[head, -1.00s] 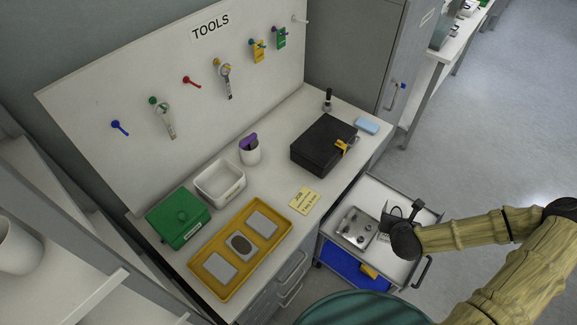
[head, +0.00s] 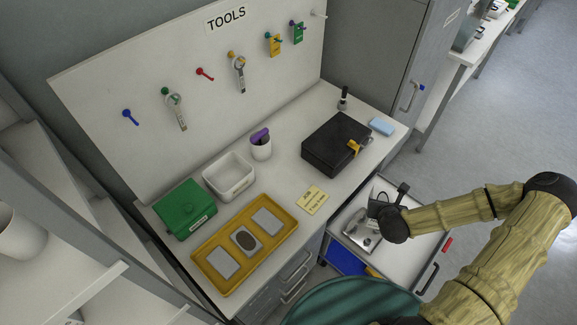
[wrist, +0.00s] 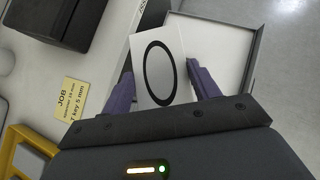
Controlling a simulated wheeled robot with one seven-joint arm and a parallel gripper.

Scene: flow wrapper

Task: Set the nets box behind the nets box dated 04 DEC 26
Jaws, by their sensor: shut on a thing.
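In the head view my gripper (head: 382,206) is over the grey cart, and the box is mostly hidden by the gripper and small. I cannot make out a box dated 04 DEC 26 in either view.

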